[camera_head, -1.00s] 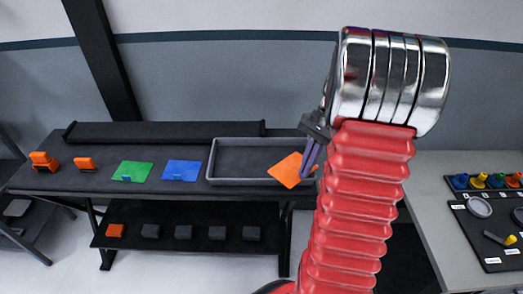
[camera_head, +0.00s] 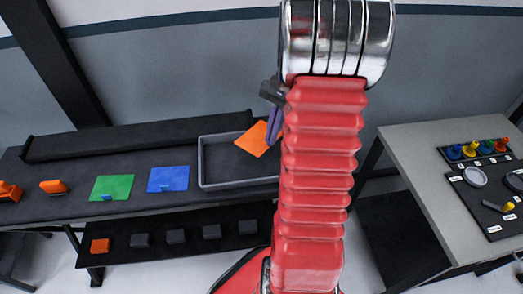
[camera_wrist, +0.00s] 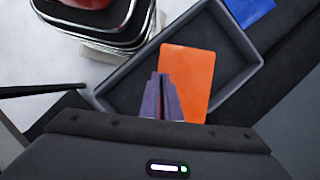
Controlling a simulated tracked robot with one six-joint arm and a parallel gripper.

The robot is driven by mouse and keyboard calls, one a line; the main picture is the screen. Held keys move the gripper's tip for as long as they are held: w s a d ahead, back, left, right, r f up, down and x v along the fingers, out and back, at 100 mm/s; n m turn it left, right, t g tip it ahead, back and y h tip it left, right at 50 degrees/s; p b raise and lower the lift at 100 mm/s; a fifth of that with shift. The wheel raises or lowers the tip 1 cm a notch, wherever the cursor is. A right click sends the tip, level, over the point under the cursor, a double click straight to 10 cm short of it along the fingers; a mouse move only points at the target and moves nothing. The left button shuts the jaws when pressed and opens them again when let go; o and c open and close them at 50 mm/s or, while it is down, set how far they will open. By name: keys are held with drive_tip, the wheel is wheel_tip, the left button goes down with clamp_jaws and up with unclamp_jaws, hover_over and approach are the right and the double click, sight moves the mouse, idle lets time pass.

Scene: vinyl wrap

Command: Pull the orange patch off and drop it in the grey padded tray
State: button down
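The orange patch (camera_head: 258,138) is a flat square at the fingertips of my gripper (camera_head: 272,130), tilted and over the right part of the grey tray (camera_head: 202,168). In the wrist view the orange patch (camera_wrist: 188,80) lies against the purple fingers of my gripper (camera_wrist: 161,95), which are close together on it. In that view the patch overlaps the inside of the tray (camera_wrist: 242,42). My arm hides the tray's right end in the head view. The tray looks otherwise empty.
A green patch (camera_head: 112,187) and a blue patch (camera_head: 168,178) lie on the dark bench left of the tray. Orange tools (camera_head: 53,187) stand farther left. Several dark blocks (camera_head: 176,237) sit on the lower shelf. A grey table (camera_head: 415,165) stands at right.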

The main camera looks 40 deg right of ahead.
drive_tip(key=shift+f, duration=0.15)
drive_tip(key=shift+f, duration=2.85)
drive_tip(key=c, duration=2.4)
unclamp_jaws()
drive_tip(key=shift+c, duration=0.2)
drive_tip(key=o, duration=0.5)
drive_tip(key=v, duration=1.3)
drive_tip(key=shift+d+r, duration=0.15)
drive_tip(key=shift+r, duration=0.15)
